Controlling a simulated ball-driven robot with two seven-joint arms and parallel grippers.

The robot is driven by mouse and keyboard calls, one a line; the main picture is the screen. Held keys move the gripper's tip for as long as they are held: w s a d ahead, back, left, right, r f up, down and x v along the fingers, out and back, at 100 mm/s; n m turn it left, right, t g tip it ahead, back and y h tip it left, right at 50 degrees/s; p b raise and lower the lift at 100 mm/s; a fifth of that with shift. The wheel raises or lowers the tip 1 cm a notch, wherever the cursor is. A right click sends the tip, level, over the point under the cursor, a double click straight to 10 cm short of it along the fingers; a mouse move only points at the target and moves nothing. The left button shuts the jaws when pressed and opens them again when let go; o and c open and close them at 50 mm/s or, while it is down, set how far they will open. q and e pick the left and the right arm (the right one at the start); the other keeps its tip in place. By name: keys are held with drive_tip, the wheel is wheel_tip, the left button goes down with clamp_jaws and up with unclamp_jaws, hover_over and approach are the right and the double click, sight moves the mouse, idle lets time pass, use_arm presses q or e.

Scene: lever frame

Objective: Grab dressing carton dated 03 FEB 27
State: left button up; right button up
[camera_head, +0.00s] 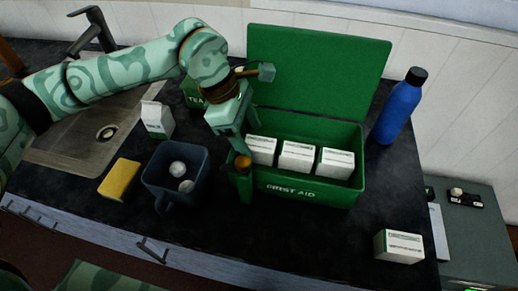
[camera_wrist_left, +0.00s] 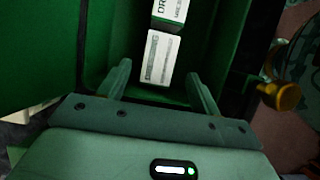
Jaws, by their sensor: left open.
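Three white dressing cartons stand in a row inside the open green first aid box (camera_head: 310,190): a left one (camera_head: 261,149), a middle one (camera_head: 297,157) and a right one (camera_head: 335,163). No date can be read on them. My left gripper (camera_head: 241,148) is at the box's left end, beside the left carton. In the left wrist view my open left gripper (camera_wrist_left: 158,75) points into the box, with one carton (camera_wrist_left: 158,57) showing between and beyond its fingertips. Another carton (camera_wrist_left: 170,12) marked "DR" shows past it. My right gripper is not in view.
Another white carton (camera_head: 399,246) lies on the dark counter at the right. A blue bottle (camera_head: 398,107) stands right of the box. A dark mug (camera_head: 175,178), yellow sponge (camera_head: 119,180), milk carton (camera_head: 157,119) and green tea box (camera_head: 195,96) are left. The box lid (camera_head: 315,75) stands raised behind.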

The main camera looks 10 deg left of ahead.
sight(256, 143)
use_arm(q)
drive_tip(key=b+x, duration=0.1)
drive_tip(key=x, duration=0.4)
drive_tip(key=shift+w+d+f, duration=0.1)
drive_tip(key=shift+w+d, duration=0.05)
drive_tip(key=c, duration=1)
